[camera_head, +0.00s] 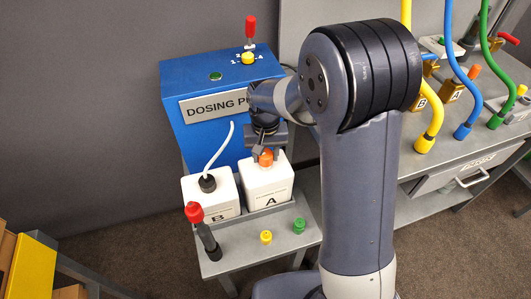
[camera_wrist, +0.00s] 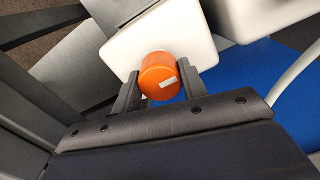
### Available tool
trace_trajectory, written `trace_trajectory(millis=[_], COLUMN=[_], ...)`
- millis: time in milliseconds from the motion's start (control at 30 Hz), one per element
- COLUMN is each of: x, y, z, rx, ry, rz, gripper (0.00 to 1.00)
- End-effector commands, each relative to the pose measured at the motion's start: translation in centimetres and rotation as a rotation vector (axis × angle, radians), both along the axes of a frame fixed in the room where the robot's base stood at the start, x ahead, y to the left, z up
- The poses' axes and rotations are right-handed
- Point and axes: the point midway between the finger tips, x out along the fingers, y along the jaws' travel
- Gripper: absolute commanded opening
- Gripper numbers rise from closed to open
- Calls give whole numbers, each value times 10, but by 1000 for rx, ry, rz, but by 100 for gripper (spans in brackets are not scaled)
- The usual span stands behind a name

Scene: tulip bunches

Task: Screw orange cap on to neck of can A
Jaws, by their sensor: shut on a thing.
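The orange cap (camera_head: 266,157) is at the top of can A (camera_head: 268,183), a white can with a black letter A. In the wrist view the orange cap (camera_wrist: 160,76) sits between the two fingers of my gripper (camera_wrist: 161,88), over the white top of can A (camera_wrist: 120,45). My gripper (camera_head: 262,152) reaches down from above and is shut on the cap. The neck of can A is hidden under the cap, so I cannot tell how far the cap is seated.
White can B (camera_head: 197,190) stands left of can A with a tube in its black cap. A red-topped black tool (camera_head: 203,230), a yellow cap (camera_head: 266,237) and a green cap (camera_head: 299,226) are on the front shelf. The blue dosing box (camera_head: 185,75) stands behind.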

Motion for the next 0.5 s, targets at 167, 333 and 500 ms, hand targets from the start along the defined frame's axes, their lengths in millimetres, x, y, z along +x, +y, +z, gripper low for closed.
trace_trajectory(millis=[167,333,500], x=[0,0,0], y=[0,0,0], z=[-4,-8,-13], rx=[0,0,0], ry=[0,0,0], rz=[0,0,0], gripper=[19,19,19])
